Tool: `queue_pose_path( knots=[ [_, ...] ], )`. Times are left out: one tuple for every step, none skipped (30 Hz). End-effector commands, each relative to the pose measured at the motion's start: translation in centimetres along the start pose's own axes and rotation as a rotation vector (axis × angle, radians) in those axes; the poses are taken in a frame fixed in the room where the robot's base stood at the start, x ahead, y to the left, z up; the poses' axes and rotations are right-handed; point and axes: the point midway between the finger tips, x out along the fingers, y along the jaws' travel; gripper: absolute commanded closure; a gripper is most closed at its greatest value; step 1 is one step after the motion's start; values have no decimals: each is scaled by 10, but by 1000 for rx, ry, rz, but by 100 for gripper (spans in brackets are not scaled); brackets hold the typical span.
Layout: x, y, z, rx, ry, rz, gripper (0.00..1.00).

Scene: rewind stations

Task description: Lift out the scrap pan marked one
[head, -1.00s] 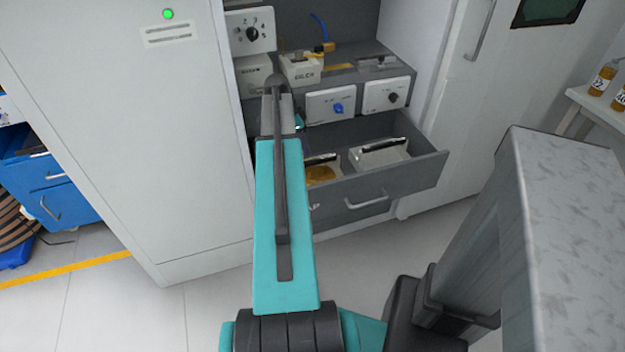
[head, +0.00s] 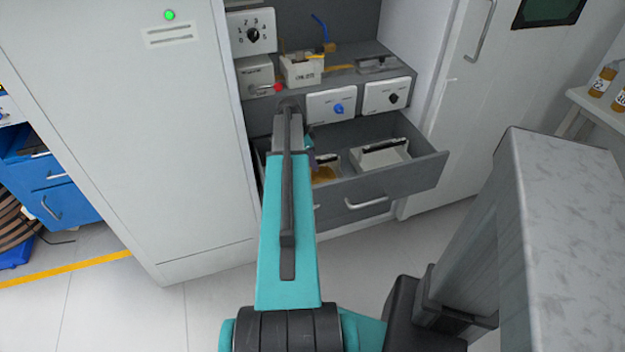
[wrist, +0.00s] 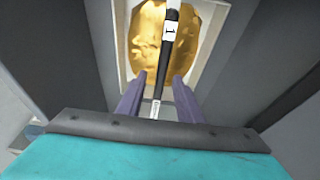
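The scrap pan marked one (wrist: 196,82) is a pale tray with gold-coloured scrap in it. A black handle bar with a white "1" label (wrist: 169,31) runs across its top in the wrist view. In the head view this pan (head: 325,172) sits in the left part of the open drawer, partly hidden by my arm. My gripper (wrist: 159,85) is open above the pan, with one finger on each side of the handle bar's line. I cannot tell how far above the bar the fingertips are. The head view hides the fingers behind my arm.
A second pale pan (head: 382,155) with a dark handle sits to the right in the same grey drawer (head: 410,180). Dial panels (head: 332,105) stand just above the drawer. A tall white cabinet (head: 130,150) rises at the left. Open floor lies in front.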

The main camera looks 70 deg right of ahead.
Motion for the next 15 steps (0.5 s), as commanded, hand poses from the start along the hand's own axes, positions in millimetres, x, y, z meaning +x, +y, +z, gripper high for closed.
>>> queue_pose_path(
  knots=[
    [0,0,0,0,0,0,67],
    [0,0,0,0,0,0,67],
    [0,0,0,0,0,0,67],
    [0,0,0,0,0,0,67],
    [0,0,0,0,0,0,67],
    [0,0,0,0,0,0,67],
    [0,0,0,0,0,0,67],
    [0,0,0,1,0,1,67],
    [1,0,0,1,0,1,67],
    [2,0,-1,1,0,1,67],
    [3,0,-1,1,0,1,67],
    [5,0,-1,1,0,2,67],
    [7,1,-1,1,0,2,67],
    [9,1,-2,1,-1,3,67],
    [13,1,-2,1,-1,4,67]
  ],
)
